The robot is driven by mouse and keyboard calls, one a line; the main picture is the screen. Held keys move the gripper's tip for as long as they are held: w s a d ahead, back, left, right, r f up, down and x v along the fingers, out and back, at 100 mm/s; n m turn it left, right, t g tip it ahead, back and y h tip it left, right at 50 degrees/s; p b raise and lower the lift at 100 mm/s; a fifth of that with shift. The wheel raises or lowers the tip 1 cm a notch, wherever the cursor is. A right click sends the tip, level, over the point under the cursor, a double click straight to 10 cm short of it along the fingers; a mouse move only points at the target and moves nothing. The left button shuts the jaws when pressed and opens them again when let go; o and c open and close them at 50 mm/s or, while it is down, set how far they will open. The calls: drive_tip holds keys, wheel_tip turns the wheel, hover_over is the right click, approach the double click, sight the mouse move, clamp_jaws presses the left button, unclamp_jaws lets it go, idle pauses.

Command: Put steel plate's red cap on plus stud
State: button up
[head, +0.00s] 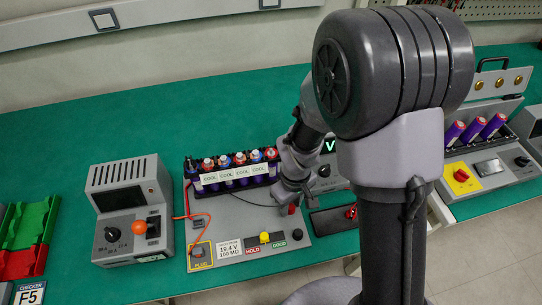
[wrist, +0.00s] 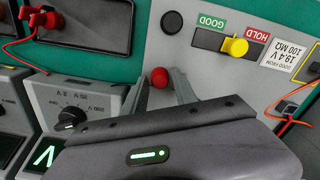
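A round red cap (wrist: 160,77) sits on the light grey plate (wrist: 205,62) in the wrist view, and it also shows beside my gripper in the head view (head: 292,209). My gripper (wrist: 161,84) is open, its two fingers on either side of the red cap with small gaps visible. A second red piece sits at the dark plate (head: 330,221), with a red wire near it in the wrist view (wrist: 46,20). I cannot tell which plate is the steel one. A row of purple cells (head: 240,179) with coloured tops stands behind the grey plate. I cannot make out the plus stud.
A yellow slider (wrist: 236,46) and a black knob (wrist: 173,22) are on the grey plate. A grey meter box (head: 130,215) with an orange ball stands left. Orange leads run across the plate's left side. Another cell rack (head: 480,135) is at right. Green bench is clear behind.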

sight(291, 206)
drive_tip(key=shift+r, duration=0.1)
clamp_jaws()
wheel_tip(291, 206, up, 5)
drive_tip(key=p, duration=0.4)
drive_tip(key=shift+r, duration=0.15)
